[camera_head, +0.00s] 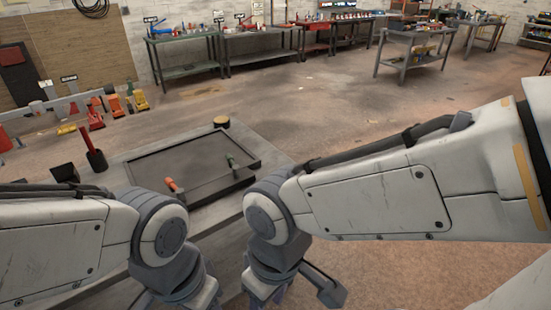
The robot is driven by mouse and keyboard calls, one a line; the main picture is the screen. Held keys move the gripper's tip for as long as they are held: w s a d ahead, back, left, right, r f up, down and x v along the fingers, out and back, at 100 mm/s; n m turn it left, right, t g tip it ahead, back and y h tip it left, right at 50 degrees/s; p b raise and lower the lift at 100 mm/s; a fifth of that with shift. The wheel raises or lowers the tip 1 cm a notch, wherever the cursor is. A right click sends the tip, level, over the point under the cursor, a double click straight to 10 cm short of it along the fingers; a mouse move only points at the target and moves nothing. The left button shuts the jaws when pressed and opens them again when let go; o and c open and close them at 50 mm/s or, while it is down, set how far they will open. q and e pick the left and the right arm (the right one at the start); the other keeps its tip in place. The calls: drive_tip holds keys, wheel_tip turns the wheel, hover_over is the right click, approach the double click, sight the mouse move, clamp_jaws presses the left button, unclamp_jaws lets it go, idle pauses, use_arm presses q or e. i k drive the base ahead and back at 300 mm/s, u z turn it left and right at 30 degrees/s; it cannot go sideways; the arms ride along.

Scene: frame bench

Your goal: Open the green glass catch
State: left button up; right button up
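A dark flat frame (185,158) with a raised rim lies on the grey bench (116,172). The green catch (232,161) sits at the frame's right side, its small handle tilted. An orange-red catch (173,186) sits at the frame's near edge, left of the green one. The picture is too small to tell whether either catch is open. My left gripper (203,300) and my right gripper (268,292) are at the bottom of the view, nearer than the frame and apart from both catches.
A red-handled tool in a dark holder (96,160) stands at the bench's left. A round yellow-topped item (221,121) is at the frame's far corner. Red and yellow clamps (115,104) line a rail at the left. Workbenches stand far back; the floor between is clear.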

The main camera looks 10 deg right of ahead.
sight(235, 168)
drive_tip(key=z, duration=0.3)
drive_tip(key=k, duration=0.3)
drive_tip(key=u, duration=0.9)
drive_tip(key=i, duration=1.3)
drive_tip(key=z, duration=0.45)
